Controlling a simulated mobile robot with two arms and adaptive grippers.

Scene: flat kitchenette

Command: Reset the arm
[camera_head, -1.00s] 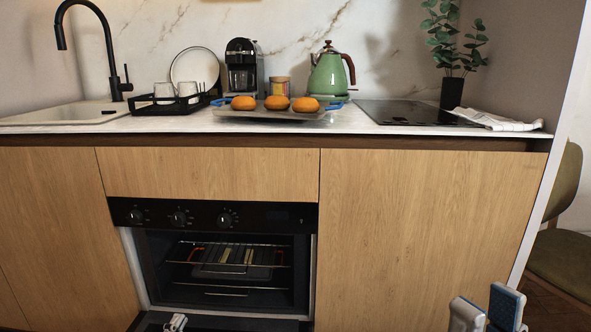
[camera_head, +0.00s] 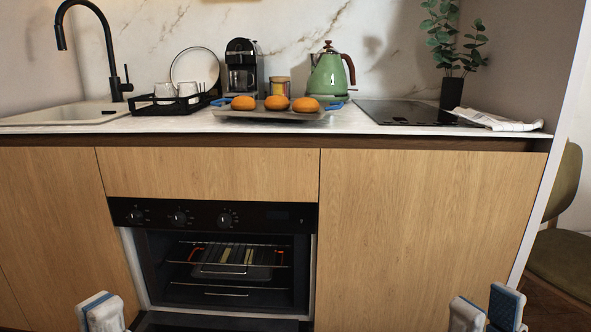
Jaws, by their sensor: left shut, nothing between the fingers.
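My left gripper (camera_head: 102,313) shows at the bottom left edge of the head view, in front of the cabinet and left of the oven opening. Its fingers are together with nothing between them. My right gripper (camera_head: 488,312) shows at the bottom right, in front of the right cabinet door. Its two fingertips stand apart with a gap between them, and nothing shows in that gap. The arms behind both grippers are below the picture.
The oven (camera_head: 222,262) is open, its door lowered at the bottom, with a tray on its rack. A tray (camera_head: 275,113) with three orange buns lies on the counter.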

